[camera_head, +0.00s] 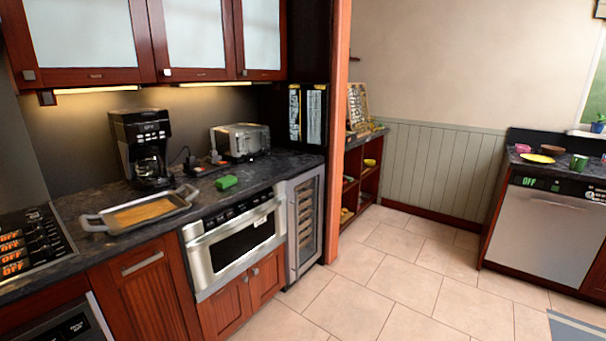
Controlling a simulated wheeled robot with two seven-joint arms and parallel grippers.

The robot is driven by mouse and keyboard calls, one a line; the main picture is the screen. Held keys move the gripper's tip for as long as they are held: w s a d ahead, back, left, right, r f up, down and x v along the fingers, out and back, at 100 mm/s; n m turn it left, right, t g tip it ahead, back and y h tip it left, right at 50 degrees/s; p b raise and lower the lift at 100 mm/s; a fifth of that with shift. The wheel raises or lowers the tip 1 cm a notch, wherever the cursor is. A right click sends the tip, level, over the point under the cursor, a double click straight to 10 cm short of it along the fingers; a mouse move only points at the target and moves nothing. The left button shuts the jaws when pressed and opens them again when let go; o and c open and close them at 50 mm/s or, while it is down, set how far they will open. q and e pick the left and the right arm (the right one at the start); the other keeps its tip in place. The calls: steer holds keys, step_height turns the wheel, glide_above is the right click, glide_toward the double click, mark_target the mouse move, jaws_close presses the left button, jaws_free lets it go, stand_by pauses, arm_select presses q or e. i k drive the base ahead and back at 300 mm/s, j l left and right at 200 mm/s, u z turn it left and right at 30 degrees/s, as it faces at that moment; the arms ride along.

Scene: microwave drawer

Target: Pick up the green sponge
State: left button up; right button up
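The green sponge (227,182) lies on the dark stone counter (254,177), near its front edge. It sits above the microwave drawer (237,240), to the right of a metal baking tray and in front of the toaster. Nothing covers the sponge. Neither of my grippers shows in the head view.
A baking tray (142,213) with handles stands left of the sponge. A coffee maker (146,150) and a toaster (240,141) stand behind. A stovetop (28,243) is at far left.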

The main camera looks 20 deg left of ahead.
mark_target(229, 181)
steer(key=i+l, duration=0.15)
steer(key=i, duration=0.45)
steer(key=i+l+u, duration=0.1)
steer(key=i, duration=0.5)
